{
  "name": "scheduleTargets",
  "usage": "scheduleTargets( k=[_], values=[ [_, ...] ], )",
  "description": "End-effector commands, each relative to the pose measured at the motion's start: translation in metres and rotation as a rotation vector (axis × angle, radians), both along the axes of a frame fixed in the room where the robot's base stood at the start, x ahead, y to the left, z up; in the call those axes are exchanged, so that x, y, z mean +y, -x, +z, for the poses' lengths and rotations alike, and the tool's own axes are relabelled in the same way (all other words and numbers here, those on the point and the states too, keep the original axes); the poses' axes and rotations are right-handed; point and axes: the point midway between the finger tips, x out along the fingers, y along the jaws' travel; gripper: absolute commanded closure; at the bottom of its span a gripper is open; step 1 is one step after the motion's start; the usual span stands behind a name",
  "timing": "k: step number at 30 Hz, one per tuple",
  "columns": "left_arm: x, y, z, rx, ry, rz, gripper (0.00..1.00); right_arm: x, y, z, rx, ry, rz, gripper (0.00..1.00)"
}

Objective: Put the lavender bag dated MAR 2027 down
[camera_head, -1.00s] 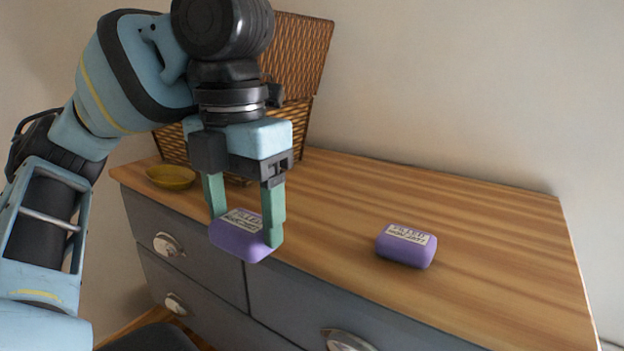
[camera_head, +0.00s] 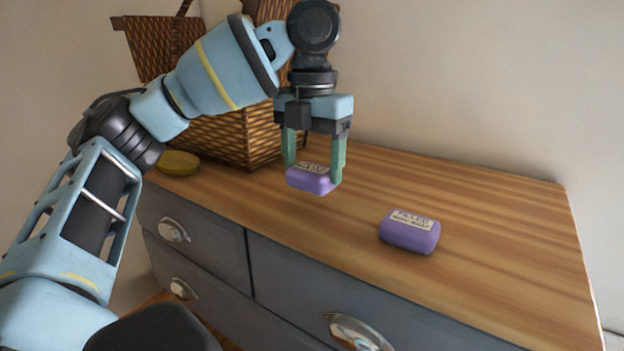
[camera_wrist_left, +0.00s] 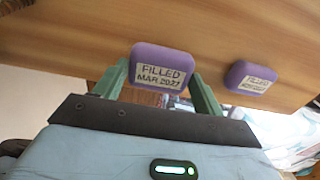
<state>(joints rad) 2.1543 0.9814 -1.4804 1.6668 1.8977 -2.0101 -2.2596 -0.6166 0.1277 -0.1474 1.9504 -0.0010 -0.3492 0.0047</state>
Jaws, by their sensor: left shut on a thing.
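My left gripper (camera_head: 314,170) is shut on a lavender bag (camera_head: 309,180), a purple block with a white label. In the left wrist view this held bag (camera_wrist_left: 162,62) sits between the green fingers, and its label reads FILLED MAR 2027. In the head view it is over the dresser top; whether it touches the wood I cannot tell. A second purple bag (camera_head: 409,232) lies on the dresser top to the right and nearer. It also shows in the left wrist view (camera_wrist_left: 250,76), where its label reads FILLED with an unclear date. My right gripper is not in view.
The wooden dresser top (camera_head: 480,220) is clear to the right and behind the second bag. A wicker basket (camera_head: 235,140) with a raised lid stands at the back left. A yellow dish (camera_head: 179,163) is at the left end. Drawers with metal handles (camera_head: 357,332) face the front.

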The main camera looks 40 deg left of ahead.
Motion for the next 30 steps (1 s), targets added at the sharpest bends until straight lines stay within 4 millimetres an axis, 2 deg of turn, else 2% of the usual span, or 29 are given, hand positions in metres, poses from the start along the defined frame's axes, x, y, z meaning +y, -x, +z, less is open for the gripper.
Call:
scheduleTargets(
  k=[5,16,30],
  values=[
    [0.000,0.000,-0.001,-0.001,0.000,-0.001,0.52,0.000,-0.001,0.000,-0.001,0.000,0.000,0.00],
    [0.000,0.000,-0.033,0.002,0.001,0.000,0.52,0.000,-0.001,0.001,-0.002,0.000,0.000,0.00],
    [0.000,0.000,-0.038,0.000,0.002,0.001,0.52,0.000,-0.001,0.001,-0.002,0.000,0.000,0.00]
  ],
)
